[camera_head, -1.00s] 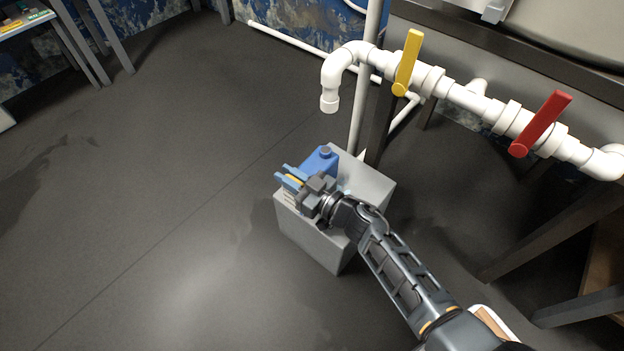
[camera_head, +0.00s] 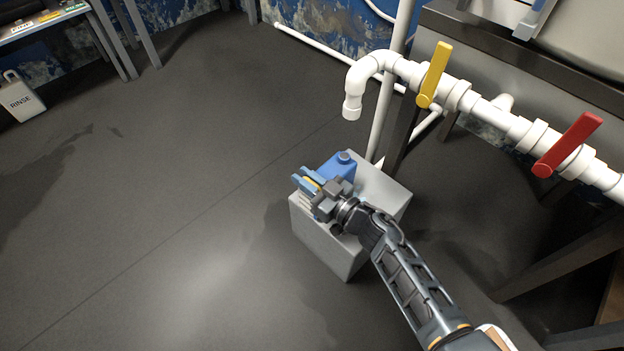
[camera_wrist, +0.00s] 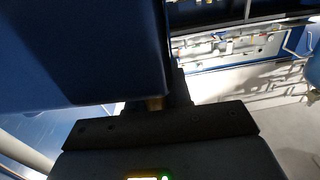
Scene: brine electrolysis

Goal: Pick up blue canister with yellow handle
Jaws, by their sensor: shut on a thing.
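The blue canister (camera_head: 339,167) with a dark blue cap is at the top of a grey block (camera_head: 381,199), under the white pipe outlet. A bit of its yellow handle (camera_head: 312,184) shows between the fingers. My gripper (camera_head: 308,182) is shut on the handle at the canister's left side; my wrist hides part of it. In the wrist view the canister (camera_wrist: 85,50) fills the upper left as a large dark blue shape close to the camera. I cannot tell whether the canister's base touches the block.
White piping with a yellow lever (camera_head: 434,75) and a red lever (camera_head: 567,145) runs above and right of the block. A vertical pipe (camera_head: 388,95) stands just behind it. A white RINSE container (camera_head: 22,98) stands far left. The floor left of the block is clear.

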